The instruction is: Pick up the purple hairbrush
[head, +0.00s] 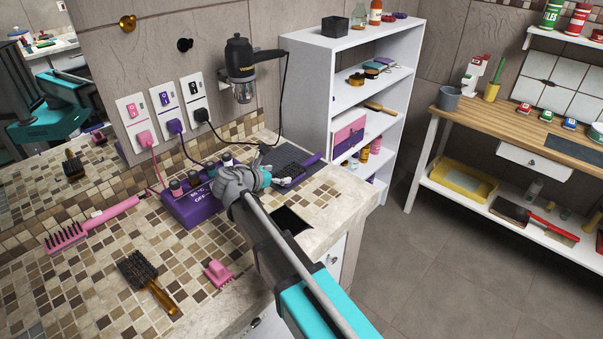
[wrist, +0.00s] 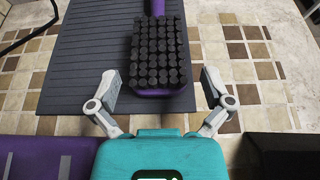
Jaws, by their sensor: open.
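The purple hairbrush lies bristles up on a dark ridged mat (wrist: 85,70). In the wrist view its black bristle block (wrist: 158,50) has a purple rim, and its purple handle points away from me. In the head view its purple handle (head: 311,160) shows past my gripper, with the head partly hidden by it. My gripper (wrist: 160,88) is open and empty, with one finger on each side of the near end of the brush head. Gaps show between the fingers and the brush. In the head view my gripper (head: 264,178) is over the counter, right of the purple box.
A purple box (head: 180,211) with several bottles stands close left of my gripper. A pink brush (head: 90,225), a brown hairbrush (head: 145,275) and a pink clip (head: 217,271) lie on the tiled counter (head: 75,285). A dark square opening (head: 291,220) is near the front edge.

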